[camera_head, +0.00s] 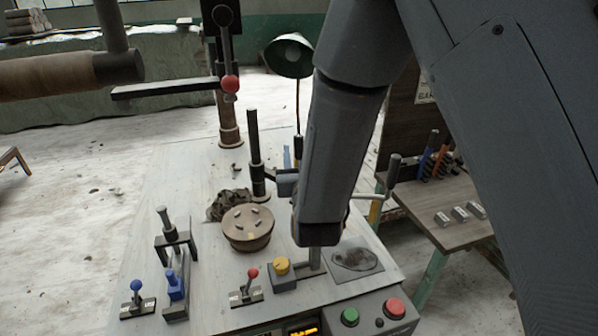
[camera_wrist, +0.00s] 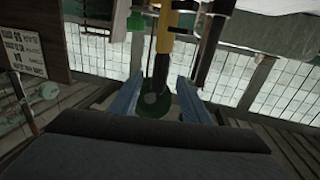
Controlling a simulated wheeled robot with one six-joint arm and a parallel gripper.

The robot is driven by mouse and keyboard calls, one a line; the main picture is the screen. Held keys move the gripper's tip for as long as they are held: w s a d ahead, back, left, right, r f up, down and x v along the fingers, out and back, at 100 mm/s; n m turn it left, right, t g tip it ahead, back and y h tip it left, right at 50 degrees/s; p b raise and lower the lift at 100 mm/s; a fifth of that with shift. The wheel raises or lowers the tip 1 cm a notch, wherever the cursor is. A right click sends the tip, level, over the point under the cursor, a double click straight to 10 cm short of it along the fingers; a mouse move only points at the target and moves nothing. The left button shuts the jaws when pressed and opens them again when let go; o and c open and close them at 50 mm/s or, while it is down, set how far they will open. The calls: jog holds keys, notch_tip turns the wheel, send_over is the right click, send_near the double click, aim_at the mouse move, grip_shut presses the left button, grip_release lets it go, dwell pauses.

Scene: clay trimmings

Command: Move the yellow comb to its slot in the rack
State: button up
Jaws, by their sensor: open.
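A yellow piece with a black end, which looks like the yellow comb (camera_wrist: 173,25), shows ahead of my gripper (camera_wrist: 160,79) in the wrist view. Its black end reaches down between the two blue fingers, which are spread apart and do not touch it. In the head view a yellow part (camera_head: 375,212) shows at the worktable's right side, beside a crank; its upper portion is hard to make out. The rack (camera_head: 437,165) stands on the side table at right and holds upright tools with blue and orange-red handles. Its free slot cannot be made out. My forearm hides most of my gripper there.
The crank handle (camera_head: 392,175) stands close to the yellow part. A green lamp (camera_head: 289,55) rises behind the worktable. A round wheel (camera_head: 248,227), levers and buttons crowd the worktable. Small grey blocks (camera_head: 460,214) lie on the side table (camera_head: 455,238) before the rack.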

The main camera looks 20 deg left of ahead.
aim_at(299, 148)
jog(key=shift+p+x, duration=0.85)
jog(key=shift+x, duration=1.3)
grip_shut()
